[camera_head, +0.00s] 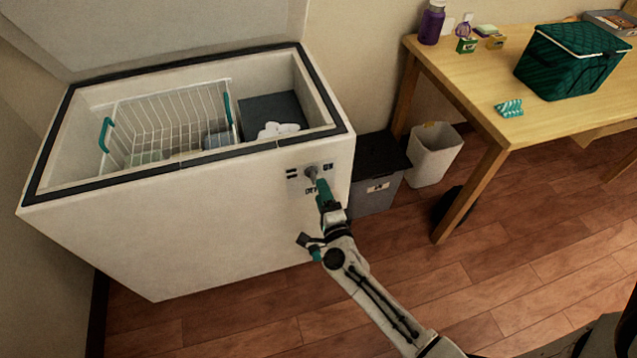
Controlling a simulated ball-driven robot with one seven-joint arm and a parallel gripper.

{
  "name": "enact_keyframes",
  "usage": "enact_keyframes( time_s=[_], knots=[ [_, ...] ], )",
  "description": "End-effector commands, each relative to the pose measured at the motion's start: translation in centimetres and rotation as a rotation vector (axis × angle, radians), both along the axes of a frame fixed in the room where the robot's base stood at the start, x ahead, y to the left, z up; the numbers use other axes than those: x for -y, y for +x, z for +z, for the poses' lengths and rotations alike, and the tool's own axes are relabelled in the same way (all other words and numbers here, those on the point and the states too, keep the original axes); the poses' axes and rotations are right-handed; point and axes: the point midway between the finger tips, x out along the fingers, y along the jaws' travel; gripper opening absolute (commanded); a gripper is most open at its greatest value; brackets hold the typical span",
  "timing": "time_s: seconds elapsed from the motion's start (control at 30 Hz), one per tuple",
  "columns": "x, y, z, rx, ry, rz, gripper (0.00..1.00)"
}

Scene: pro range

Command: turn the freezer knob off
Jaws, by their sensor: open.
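The white chest freezer (215,245) stands at the left with its lid up. Its grey knob (311,172) is on the front face near the upper right corner, with small dark markings around it. My gripper (317,181) is open right at the knob, coming from below and in front. The fingertips overlap the knob in this view, and I cannot tell whether they touch it. The gripper hides part of the knob and some of the lettering, so the knob's setting is not clear.
A wire basket (160,115) with teal handles hangs inside the freezer. A grey box with a dark lid (378,160) and a white bin (434,155) stand right of it. A wooden table (470,75) holds a teal cooler bag (572,62). The wooden floor in front is clear.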

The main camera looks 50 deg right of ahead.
Motion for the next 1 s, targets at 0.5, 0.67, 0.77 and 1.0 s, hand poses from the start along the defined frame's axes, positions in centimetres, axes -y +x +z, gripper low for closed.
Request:
enact_keyframes(
  time_s=[0.5,0.67,0.77,1.0],
  knots=[
    [-3.1,-4.7,0.1,0.003,0.001,-0.002,0.64],
    [-3.1,-4.7,0.1,0.002,0.0,-0.002,0.64],
    [-3.1,-4.7,0.1,0.002,0.0,-0.002,0.64],
    [-3.1,-4.7,0.1,0.002,0.0,-0.002,0.64]
  ],
)
